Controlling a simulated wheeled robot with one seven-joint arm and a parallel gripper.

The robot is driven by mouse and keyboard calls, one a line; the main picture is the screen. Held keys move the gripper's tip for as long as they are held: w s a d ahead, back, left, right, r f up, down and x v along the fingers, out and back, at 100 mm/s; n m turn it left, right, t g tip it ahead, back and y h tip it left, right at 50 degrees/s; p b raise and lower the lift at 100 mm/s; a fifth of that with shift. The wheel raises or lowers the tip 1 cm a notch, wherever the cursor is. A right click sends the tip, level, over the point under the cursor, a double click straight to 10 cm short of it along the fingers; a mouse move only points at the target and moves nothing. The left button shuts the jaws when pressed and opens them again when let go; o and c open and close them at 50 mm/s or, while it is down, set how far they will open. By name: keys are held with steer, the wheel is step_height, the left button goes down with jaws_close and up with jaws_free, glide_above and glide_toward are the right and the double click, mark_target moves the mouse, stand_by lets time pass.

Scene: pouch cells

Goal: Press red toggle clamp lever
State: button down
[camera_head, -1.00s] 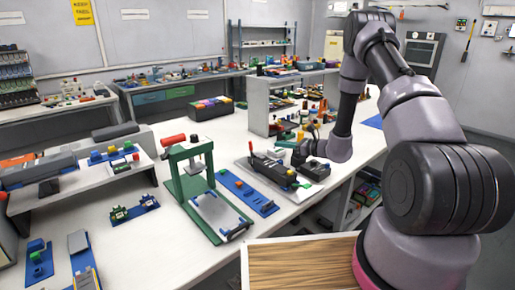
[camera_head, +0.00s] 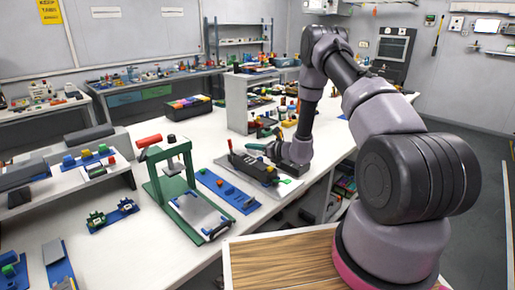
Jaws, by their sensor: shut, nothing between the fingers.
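A green press-like frame (camera_head: 155,188) stands upright on the white table at left centre. A red cylindrical handle (camera_head: 149,140) sticks out at its upper left and looks like the red lever. A metal plate (camera_head: 197,212) lies on its base. My gripper (camera_head: 268,149) is small and dark, low over the table to the right of the green frame, beyond the black device (camera_head: 252,165). It is shut and well apart from the red handle. Its fingertips are hard to make out against the clutter.
A blue strip (camera_head: 228,190) lies between the green frame and the black device. A box of coloured blocks (camera_head: 187,107) stands behind. A low white shelf (camera_head: 65,178) is at left, a taller white shelf (camera_head: 237,100) behind my gripper. Clear table lies behind the green frame.

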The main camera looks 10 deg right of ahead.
mark_target(231, 144)
steer(key=x, duration=0.8)
steer(key=shift+a, duration=0.1)
